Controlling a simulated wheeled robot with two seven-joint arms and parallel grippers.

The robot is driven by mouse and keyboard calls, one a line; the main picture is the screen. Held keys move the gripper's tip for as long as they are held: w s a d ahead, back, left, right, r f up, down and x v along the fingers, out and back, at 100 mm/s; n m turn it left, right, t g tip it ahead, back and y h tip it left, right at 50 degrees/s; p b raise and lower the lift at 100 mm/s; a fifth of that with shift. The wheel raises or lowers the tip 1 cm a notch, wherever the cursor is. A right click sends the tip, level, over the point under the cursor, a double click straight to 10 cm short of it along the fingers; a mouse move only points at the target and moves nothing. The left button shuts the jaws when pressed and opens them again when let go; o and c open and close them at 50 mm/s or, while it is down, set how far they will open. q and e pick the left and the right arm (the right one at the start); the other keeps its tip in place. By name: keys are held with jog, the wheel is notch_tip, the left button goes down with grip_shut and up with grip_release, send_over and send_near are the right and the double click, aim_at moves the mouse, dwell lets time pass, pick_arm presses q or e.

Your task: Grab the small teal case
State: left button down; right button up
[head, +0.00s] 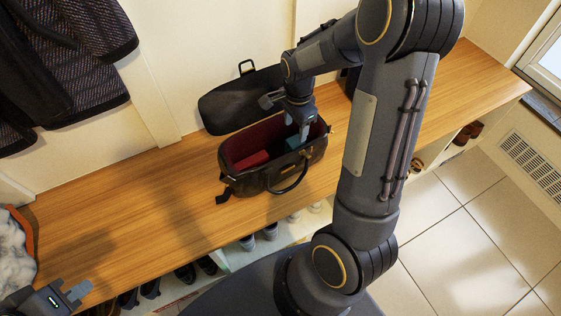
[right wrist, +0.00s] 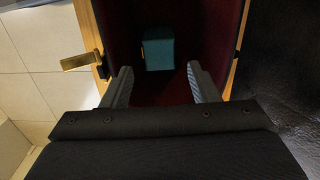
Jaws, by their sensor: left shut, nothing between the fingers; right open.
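The small teal case (right wrist: 158,50) lies inside an open black bag (head: 277,179) with a dark red lining. In the head view the case (head: 293,142) is partly hidden by my right gripper (head: 303,135). My right gripper reaches down into the bag from above. In the right wrist view its two fingers (right wrist: 160,88) are apart, with the case ahead of them near the middle of the gap and nothing held. My left gripper (head: 76,292) is shut and empty at the lower left, near the bench's front edge.
The bag's lid (head: 240,100) leans back toward the wall. The bag stands on a wooden bench (head: 120,220) with shoes (head: 185,273) in cubbies below. Dark clothing (head: 65,60) hangs upper left.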

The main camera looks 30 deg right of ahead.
aim_at(295, 141)
jog(key=shift+f, duration=0.55)
notch_tip(295, 141, down, 7)
jog(key=b, duration=0.3)
jog(key=shift+d+f, duration=0.1)
jog(key=shift+f, duration=0.1)
jog(key=shift+r, duration=0.1)
jog(key=c, duration=0.8)
